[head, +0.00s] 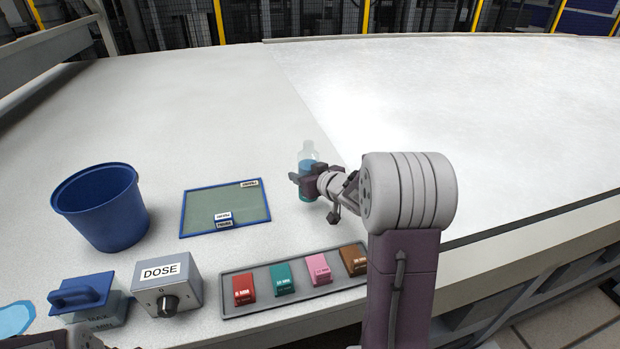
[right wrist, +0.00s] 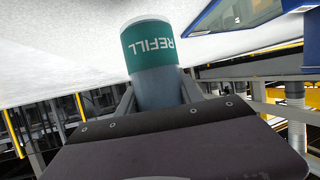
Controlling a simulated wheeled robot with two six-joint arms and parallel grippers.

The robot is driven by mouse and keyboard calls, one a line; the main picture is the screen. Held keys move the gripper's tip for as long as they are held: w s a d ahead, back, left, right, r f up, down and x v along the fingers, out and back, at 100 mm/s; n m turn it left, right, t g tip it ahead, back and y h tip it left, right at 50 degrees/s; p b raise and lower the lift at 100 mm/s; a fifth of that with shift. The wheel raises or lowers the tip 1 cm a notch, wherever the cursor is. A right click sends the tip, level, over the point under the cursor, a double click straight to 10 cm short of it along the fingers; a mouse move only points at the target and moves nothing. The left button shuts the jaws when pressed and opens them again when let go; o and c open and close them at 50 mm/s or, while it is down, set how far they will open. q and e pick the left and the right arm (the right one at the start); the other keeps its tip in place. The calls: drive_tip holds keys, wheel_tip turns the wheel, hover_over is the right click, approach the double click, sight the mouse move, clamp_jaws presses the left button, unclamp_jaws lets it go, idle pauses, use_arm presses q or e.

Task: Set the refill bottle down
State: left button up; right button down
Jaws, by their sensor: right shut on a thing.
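The refill bottle (head: 308,156) is clear with blue liquid and stands about upright in the head view. My right gripper (head: 308,180) is shut around its middle. In the right wrist view the bottle (right wrist: 150,45) shows a green label reading REFILL, upside down in the picture, and the gripper body hides its other end. The base is near the white table surface (head: 230,110); I cannot tell whether it touches. Dark parts at the lower left edge of the head view seem to be my left gripper (head: 100,340), mostly cut off.
A blue-framed green panel (head: 197,209) lies left of the bottle, with a blue bucket (head: 100,205) beyond it. In front are a DOSE box (head: 167,285), a blue-handled block (head: 88,296) and a grey tray (head: 345,286) of coloured blocks. The table behind the bottle is clear.

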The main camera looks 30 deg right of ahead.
wheel_tip(320, 180, down, 4)
drive_tip(key=shift+s+r+b, duration=0.1)
drive_tip(key=shift+r+b, duration=0.1)
drive_tip(key=shift+b, duration=0.65)
drive_tip(key=shift+f, duration=0.2)
drive_tip(key=c, duration=0.8)
unclamp_jaws()
drive_tip(key=shift+f, duration=0.15)
drive_tip(key=shift+o, duration=0.2)
